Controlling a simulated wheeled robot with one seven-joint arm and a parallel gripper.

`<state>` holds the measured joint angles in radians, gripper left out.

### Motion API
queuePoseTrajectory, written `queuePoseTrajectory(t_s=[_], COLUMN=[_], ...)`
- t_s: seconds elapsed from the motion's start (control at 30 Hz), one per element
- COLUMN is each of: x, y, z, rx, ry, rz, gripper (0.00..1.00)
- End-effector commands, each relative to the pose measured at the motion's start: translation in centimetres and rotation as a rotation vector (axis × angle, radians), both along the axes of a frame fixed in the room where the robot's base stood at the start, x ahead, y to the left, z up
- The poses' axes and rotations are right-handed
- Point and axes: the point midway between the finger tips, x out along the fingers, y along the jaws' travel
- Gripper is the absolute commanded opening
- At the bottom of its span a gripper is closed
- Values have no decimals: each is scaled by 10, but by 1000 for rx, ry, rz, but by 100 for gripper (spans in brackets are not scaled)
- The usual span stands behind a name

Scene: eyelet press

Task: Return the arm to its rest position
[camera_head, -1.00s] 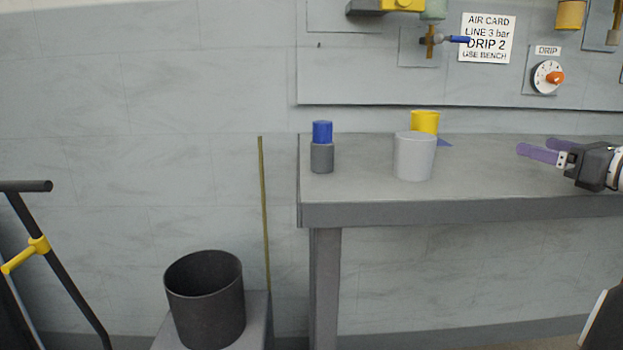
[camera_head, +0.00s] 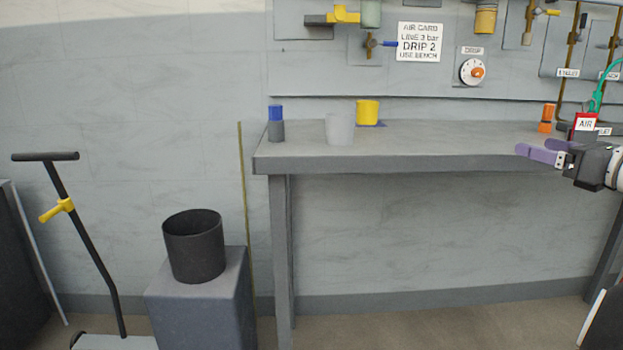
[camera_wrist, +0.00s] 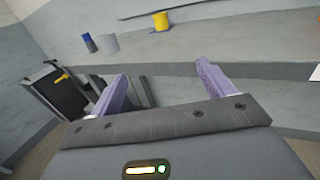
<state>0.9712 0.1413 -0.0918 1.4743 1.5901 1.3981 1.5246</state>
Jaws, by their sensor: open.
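My gripper (camera_head: 538,155) shows at the right of the head view, in front of the bench's front edge, its two purple fingers pointing left. In the wrist view my gripper (camera_wrist: 162,88) has its fingers wide apart with nothing between them. Beyond the fingers is the grey bench (camera_head: 400,163). The fingers appear clear of the things on the bench. The rest of my arm is mostly cut off by the right edge of the head view.
On the bench stand a blue-and-grey container (camera_head: 276,125), a pale grey cup (camera_head: 340,130), a yellow cup (camera_head: 368,112) and an orange object (camera_head: 547,118). A dark bucket (camera_head: 194,247) stands on a grey block (camera_head: 205,300). A black-handled cart (camera_head: 85,240) is at left. Floor before the bench looks clear.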

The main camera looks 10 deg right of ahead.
Motion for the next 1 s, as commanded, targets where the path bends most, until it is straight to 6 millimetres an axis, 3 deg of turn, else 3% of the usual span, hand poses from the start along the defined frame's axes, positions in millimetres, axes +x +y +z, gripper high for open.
queuePoseTrajectory(t_s=[0.37, 0.67, 0.77, 0.83, 0.9, 1.0], x=[11, 1, -16, -38, -68, -117], y=[64, 159, 205, 242, 275, 305], z=[-28, -77, -105, -132, -163, -207], rx=[-218, -606, -833, -1055, -1321, -1726], ry=[81, 162, 176, 168, 130, 17], rz=[81, 261, 384, 514, 678, 940], gripper=[81, 81, 81, 81, 81, 81])
